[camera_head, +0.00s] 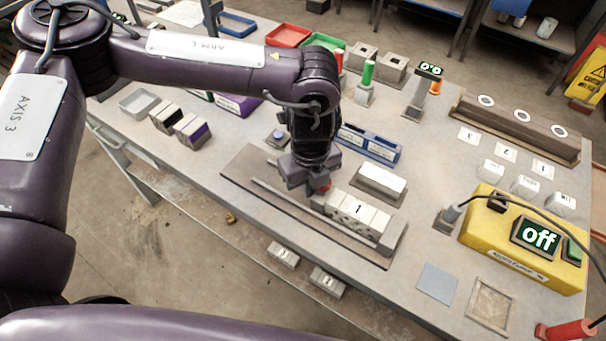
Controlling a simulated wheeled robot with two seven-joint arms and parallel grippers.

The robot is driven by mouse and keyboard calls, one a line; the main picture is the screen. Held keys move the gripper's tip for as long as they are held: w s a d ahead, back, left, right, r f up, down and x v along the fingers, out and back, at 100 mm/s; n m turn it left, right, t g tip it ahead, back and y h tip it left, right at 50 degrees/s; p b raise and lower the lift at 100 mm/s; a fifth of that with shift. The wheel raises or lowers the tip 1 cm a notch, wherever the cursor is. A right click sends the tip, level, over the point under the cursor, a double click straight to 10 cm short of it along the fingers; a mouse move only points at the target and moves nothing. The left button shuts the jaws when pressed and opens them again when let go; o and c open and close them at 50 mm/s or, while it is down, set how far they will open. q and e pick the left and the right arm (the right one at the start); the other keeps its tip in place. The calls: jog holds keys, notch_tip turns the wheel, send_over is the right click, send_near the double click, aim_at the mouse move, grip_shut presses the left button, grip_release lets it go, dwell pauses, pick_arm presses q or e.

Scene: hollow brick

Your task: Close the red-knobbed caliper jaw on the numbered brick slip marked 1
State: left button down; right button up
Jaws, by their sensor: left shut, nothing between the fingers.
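The caliper is a long grey-brown fixture (240,172) with a rail near the table's front edge. Its fixed end block (393,236) is at the right. A light brick slip marked 1 (358,211) sits in it, close to that end block. My left gripper (314,190) is shut and empty, pointing down at the knob. My right gripper is not in view.
A yellow box (480,255) with an "off" display and a cable stands at right. A white-topped block (380,181) and blue trays (368,143) lie behind the caliper. Small dark blocks (180,122) stand at left.

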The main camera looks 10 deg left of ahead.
pick_arm(q)
jog(key=shift+w+a, duration=0.3)
jog(key=shift+a, duration=0.45)
notch_tip(320, 180, up, 8)
jog(key=p, duration=0.6)
jog(key=shift+s, duration=0.1)
dwell(0.4)
